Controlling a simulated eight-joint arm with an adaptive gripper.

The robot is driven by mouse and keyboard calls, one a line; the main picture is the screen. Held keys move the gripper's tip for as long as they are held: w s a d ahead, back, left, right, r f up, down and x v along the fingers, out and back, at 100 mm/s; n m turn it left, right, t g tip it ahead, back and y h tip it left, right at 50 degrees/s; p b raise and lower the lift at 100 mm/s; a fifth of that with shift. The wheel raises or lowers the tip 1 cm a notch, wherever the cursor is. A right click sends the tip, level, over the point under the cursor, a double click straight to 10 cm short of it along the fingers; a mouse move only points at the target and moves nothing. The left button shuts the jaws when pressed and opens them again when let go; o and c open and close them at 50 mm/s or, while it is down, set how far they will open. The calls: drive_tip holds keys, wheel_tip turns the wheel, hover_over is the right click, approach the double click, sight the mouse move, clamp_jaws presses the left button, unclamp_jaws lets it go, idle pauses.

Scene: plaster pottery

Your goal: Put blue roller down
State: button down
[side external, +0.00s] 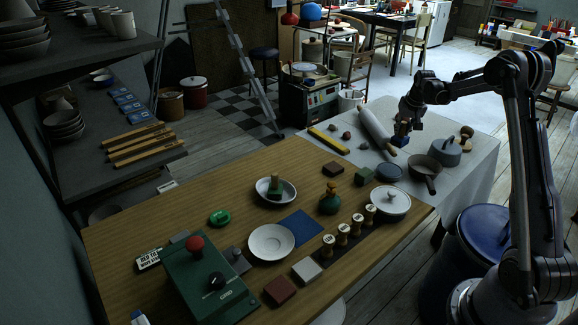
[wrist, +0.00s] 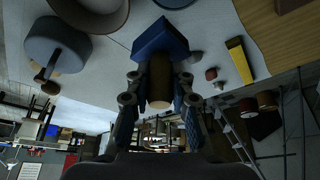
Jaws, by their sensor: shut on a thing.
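My gripper (side external: 404,126) is shut on the handle, above the grey-white cloth-covered table (side external: 465,185). The fingers also show in the wrist view (wrist: 159,84), one on each side of the handle. I cannot tell whether the head touches the cloth.
A pale rolling pin (side external: 375,127) lies just left of the roller. A dark blue disc (side external: 389,173), a dark pan (side external: 425,170) and a grey lidded pot (side external: 446,152) are nearby. A yellow bar (side external: 328,140) and small brown lumps lie farther left. The wooden table (side external: 130,225) is crowded.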

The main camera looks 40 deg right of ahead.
drive_tip(key=shift+w+a+f, duration=0.8)
drive_tip(key=shift+w+f, duration=0.9)
drive_tip(key=shift+f, duration=0.1)
drive_tip(key=shift+w+a+f, duration=0.85)
drive_tip(key=shift+w+f, duration=0.9)
drive_tip(key=shift+f, duration=0.1)
drive_tip(key=shift+w+a+f, duration=0.8)
drive_tip(key=shift+w+f, duration=0.9)
drive_tip(key=shift+f, duration=0.1)
drive_tip(key=shift+f, duration=0.65)
